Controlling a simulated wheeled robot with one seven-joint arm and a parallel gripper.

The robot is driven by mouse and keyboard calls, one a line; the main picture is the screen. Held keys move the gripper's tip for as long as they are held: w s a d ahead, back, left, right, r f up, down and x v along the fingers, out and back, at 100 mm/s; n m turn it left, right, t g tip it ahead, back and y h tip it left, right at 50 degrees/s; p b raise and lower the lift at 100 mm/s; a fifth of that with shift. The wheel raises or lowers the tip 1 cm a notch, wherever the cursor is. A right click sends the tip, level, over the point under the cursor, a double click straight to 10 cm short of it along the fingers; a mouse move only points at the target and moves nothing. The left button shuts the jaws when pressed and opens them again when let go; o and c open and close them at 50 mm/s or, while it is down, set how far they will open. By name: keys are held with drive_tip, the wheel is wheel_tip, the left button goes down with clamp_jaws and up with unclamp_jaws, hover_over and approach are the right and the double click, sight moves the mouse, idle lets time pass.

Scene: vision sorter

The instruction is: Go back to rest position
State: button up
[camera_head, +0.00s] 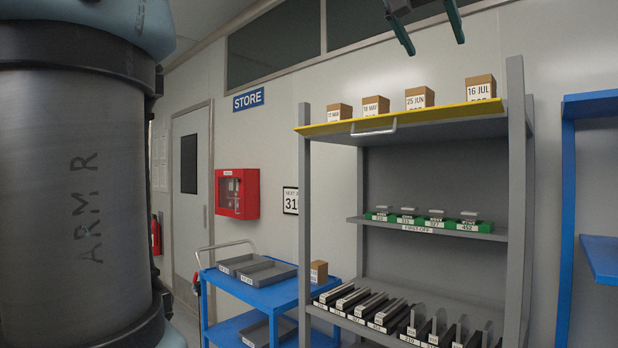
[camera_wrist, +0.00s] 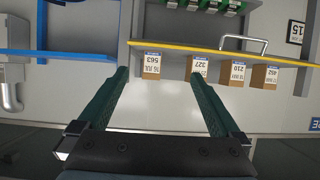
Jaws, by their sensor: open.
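My gripper (camera_head: 435,47) is open and empty at the top of the head view, above the rack's top shelf. In the wrist view my gripper (camera_wrist: 158,74) shows two green fingers spread wide, with nothing held between them. The wrist picture is upside down. The brown box marked 16 JUL (camera_head: 480,88) appears between the fingertips there (camera_wrist: 152,67), apart from them in depth as far as I can tell. The 25 JUN box (camera_head: 419,98) shows near the other fingertip.
A grey rack (camera_head: 516,180) has a yellow-edged top shelf (camera_head: 330,125) bearing several boxes, green holders (camera_head: 470,226) midway and dark trays below. A blue trolley (camera_head: 262,292) stands left, a blue shelf frame (camera_head: 566,200) right. A red cabinet (camera_head: 237,193) hangs on the wall.

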drive_tip(key=w+a+f+n+g+y, duration=0.15)
drive_tip(key=w+a+f, duration=0.25)
drive_tip(key=f, duration=0.7)
drive_tip(key=w+a+f+n+y, duration=0.1)
drive_tip(key=w+a+f+y, duration=0.2)
drive_tip(key=f, duration=0.8)
drive_tip(key=w+a+f+n+g+y, duration=0.1)
drive_tip(key=w+a+f, duration=0.35)
drive_tip(key=f, duration=0.65)
drive_tip(key=s+a+f+n+g+y, duration=0.1)
drive_tip(key=s+a+f, duration=0.1)
drive_tip(key=a+f, duration=0.45)
drive_tip(key=s+a+f+n+g+y, duration=0.1)
drive_tip(key=s+a+f+g, duration=0.15)
drive_tip(key=f, duration=0.65)
drive_tip(key=s+a+f+n+g, duration=0.1)
drive_tip(key=s+a+f+g, duration=0.1)
drive_tip(key=s+a+f, duration=0.6)
drive_tip(key=s+f+y, duration=0.1)
drive_tip(key=s+f, duration=0.2)
drive_tip(key=f, duration=0.1)
drive_tip(key=shift+s+a+f+n, duration=0.35)
drive_tip(key=shift+s+a+f, duration=0.05)
